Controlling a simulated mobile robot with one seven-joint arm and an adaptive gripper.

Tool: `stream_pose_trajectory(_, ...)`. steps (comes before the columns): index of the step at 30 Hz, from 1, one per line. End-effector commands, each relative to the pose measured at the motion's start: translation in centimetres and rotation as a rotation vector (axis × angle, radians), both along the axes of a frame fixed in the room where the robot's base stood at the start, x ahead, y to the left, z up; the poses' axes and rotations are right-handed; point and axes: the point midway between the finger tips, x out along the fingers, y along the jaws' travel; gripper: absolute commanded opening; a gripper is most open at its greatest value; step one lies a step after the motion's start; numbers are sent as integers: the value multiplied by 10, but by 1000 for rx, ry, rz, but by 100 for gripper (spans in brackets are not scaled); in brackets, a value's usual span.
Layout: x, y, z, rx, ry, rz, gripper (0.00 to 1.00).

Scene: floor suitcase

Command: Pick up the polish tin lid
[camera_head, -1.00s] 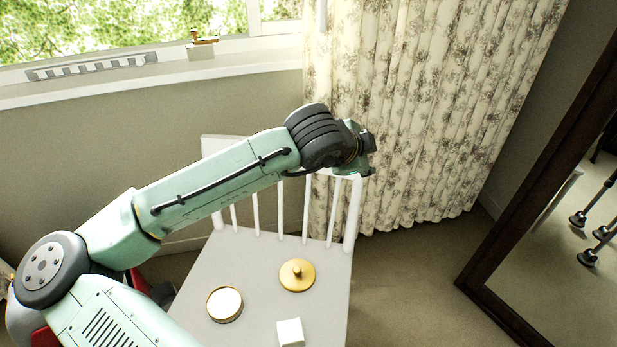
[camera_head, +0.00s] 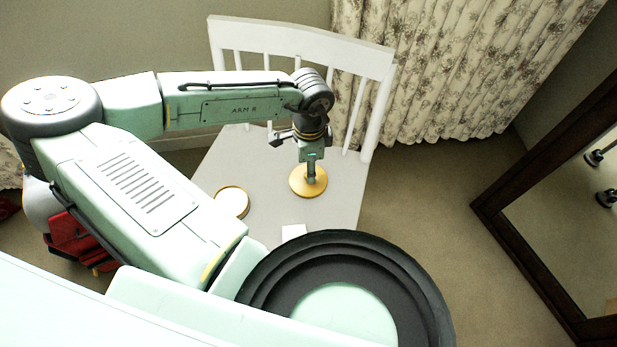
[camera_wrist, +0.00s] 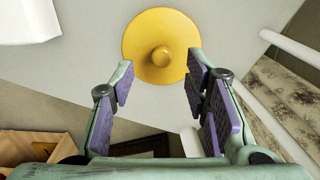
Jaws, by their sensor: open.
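The polish tin lid (camera_wrist: 145,30) is a round golden disc with a small knob at its middle. It lies on the seat of the white chair, and in the head view its rim (camera_head: 298,188) shows around my gripper. My gripper (camera_head: 311,179) is above the lid and hides part of it. In the wrist view my gripper (camera_wrist: 158,75) is open, with one purple-padded finger on each side below the knob. Nothing is between the fingers, and the knob lies just beyond the fingertips.
A round gold-rimmed tin (camera_head: 233,201) with a pale top sits left of the lid on the chair seat (camera_head: 345,205). A white block (camera_head: 293,232) is in front of the lid. The chair's backrest (camera_head: 300,38) rises behind. A dark-framed mirror (camera_head: 530,258) stands at right.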

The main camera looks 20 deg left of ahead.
Motion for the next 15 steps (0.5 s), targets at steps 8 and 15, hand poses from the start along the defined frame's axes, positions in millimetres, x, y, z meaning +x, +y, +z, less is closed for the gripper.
stream_pose_trajectory(8, 0, 3, -39, 0, 1, 0, 42)
stream_pose_trajectory(15, 1, 3, -42, 0, -2, 0, 42)
